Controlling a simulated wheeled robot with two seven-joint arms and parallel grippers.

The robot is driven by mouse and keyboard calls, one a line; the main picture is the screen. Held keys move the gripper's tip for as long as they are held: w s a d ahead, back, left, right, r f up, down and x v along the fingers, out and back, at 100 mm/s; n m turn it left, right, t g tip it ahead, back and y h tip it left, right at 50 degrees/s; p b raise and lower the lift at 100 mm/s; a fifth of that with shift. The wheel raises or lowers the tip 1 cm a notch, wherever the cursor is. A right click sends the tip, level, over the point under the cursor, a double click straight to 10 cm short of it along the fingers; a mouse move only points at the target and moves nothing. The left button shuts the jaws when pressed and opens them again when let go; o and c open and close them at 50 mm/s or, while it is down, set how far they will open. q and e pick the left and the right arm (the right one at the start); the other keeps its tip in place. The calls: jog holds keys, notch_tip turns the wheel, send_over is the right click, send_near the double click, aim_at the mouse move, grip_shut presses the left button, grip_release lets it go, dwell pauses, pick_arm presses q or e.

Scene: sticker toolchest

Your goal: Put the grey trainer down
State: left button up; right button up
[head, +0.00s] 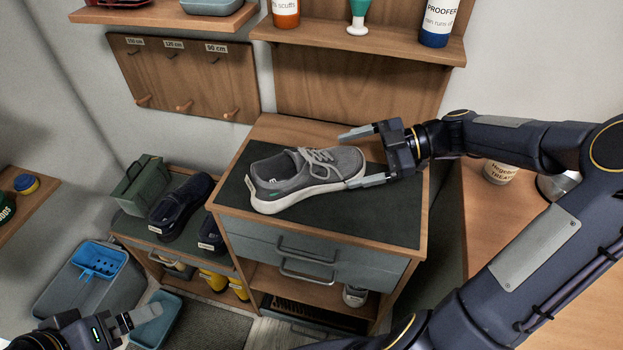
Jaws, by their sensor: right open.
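The grey trainer (295,181) stands upright on the dark mat top of the tool chest (385,218), its toe to the right and its white-labelled heel to the left. My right gripper (360,157) reaches in from the right at the toe end. Its jaws are open, one finger behind the toe and one in front of it. I cannot tell whether the near finger touches the sole. My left gripper (138,320) is at the bottom left, low and away from the trainer; only part of it shows.
Dark shoes (180,207) and a green toolbox (142,184) stand on the lower bench at left. A shelf (390,43) with bottles hangs behind the chest. A peg board (187,78) is on the wall. The mat is bare in front of and right of the trainer.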

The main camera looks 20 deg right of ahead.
aim_at(322, 161)
jog(key=shift+w+d+f, duration=0.1)
jog(key=shift+w+d, duration=0.15)
jog(key=shift+w+a, duration=0.15)
jog(key=shift+a, duration=0.15)
jog(key=x, duration=0.7)
jog(key=shift+w+r, duration=0.2)
jog(key=shift+r, duration=0.05)
jog(key=shift+c, duration=0.5)
jog(key=c, duration=1.2)
